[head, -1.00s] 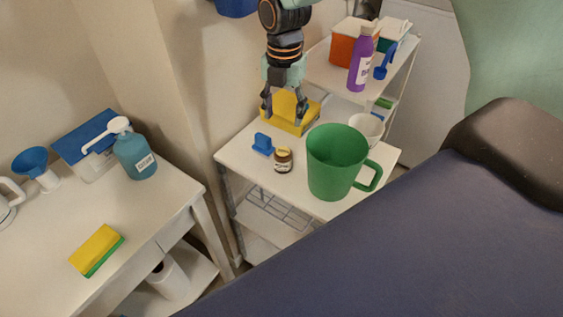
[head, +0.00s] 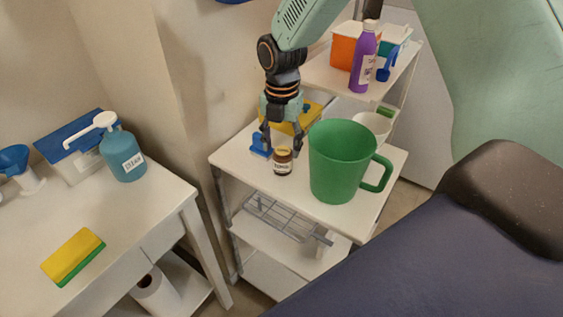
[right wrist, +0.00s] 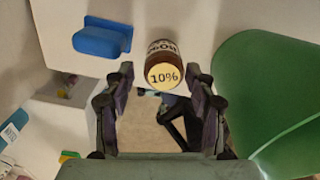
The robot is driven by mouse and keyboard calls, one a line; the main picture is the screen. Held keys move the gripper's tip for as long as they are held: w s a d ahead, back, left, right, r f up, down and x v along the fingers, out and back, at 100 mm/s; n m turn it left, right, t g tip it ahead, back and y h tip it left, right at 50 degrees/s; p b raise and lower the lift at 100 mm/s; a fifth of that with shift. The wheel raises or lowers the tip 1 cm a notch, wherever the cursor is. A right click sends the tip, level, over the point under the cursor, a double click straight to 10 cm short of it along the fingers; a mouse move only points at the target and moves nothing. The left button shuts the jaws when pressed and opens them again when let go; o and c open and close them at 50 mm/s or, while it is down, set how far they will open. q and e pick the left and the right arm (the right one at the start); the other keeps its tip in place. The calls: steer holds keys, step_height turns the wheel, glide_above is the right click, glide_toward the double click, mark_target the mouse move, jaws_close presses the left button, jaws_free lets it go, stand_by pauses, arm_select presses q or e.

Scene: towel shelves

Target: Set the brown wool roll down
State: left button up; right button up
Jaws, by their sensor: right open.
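I cannot make out a brown wool roll in either view. A small brown jar (head: 283,162) with a pale label stands upright on the white shelf top (head: 325,205). In the right wrist view the jar (right wrist: 164,68) shows a "10%" marking and lies just beyond the fingertips. My right gripper (head: 282,148) points down close to the jar, its fingers apart. In the right wrist view the right gripper (right wrist: 161,80) is open with nothing held between its fingers. My left gripper is not in view.
A large green mug (head: 337,165) stands right of the jar. A white cup (head: 371,124) stands behind the mug. A wire rack (head: 285,217) lies on the lower shelf.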

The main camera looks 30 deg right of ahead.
mark_target(283, 151)
steer(key=f, duration=0.2)
steer(key=s+f+b, duration=0.1)
steer(key=f, duration=0.1)
steer(key=shift+f, duration=0.1)
steer(key=shift+w+f, duration=0.3)
steer(key=shift+f, duration=0.05)
steer(key=shift+s+r, duration=0.15)
steer(key=shift+s, duration=0.1)
steer(key=c, duration=0.4)
steer(key=shift+w, duration=0.2)
steer(key=c, duration=0.5)
steer(key=shift+s, duration=0.1)
